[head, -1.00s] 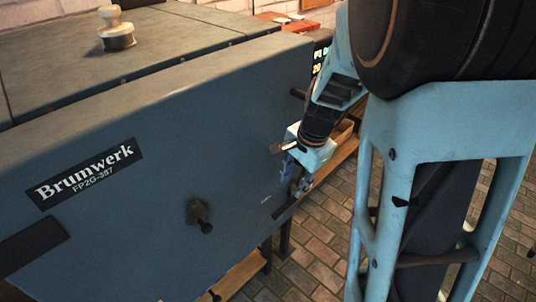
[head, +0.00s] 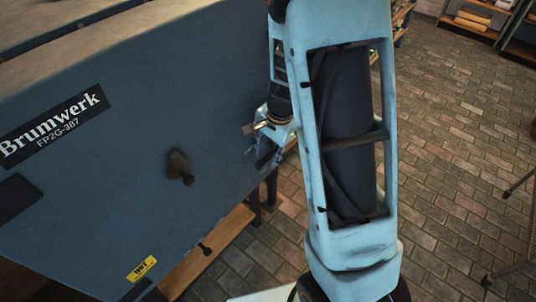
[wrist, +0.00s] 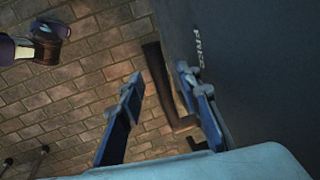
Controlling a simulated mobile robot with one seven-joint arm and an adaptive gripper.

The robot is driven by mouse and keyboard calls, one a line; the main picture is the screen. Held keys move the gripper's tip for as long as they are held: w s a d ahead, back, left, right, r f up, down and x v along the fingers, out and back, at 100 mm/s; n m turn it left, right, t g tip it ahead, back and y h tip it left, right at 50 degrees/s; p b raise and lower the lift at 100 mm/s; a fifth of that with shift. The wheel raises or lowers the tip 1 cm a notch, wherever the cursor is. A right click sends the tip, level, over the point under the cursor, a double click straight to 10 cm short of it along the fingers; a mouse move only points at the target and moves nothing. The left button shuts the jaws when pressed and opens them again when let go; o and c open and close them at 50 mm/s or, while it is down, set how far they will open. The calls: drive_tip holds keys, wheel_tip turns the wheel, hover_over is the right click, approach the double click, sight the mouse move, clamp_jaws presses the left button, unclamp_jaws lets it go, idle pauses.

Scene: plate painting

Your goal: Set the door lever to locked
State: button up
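The blue-grey Brumwerk kiln (head: 110,185) fills the left of the head view. In the wrist view its door face (wrist: 265,85) is on the right, with small lettering that seems to read "FREE" (wrist: 199,42). A dark brown, bent door lever (wrist: 160,80) stands beside that face. My gripper (wrist: 160,74) is open, with one blue finger on each side of the lever; the right finger is between the lever and the door. I cannot tell whether either finger touches it. In the head view my gripper (head: 268,150) is at the door's right edge, partly hidden by my arm.
A black knob (head: 179,166) sticks out of the kiln front. A yellow "HOT" label (head: 142,268) is low on it. A wooden shelf (head: 205,255) lies below. Open brick floor (head: 455,140) spreads to the right, with shelving (head: 480,20) at the back.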

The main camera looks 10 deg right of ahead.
drive_tip(key=shift+c, duration=0.5)
clamp_jaws()
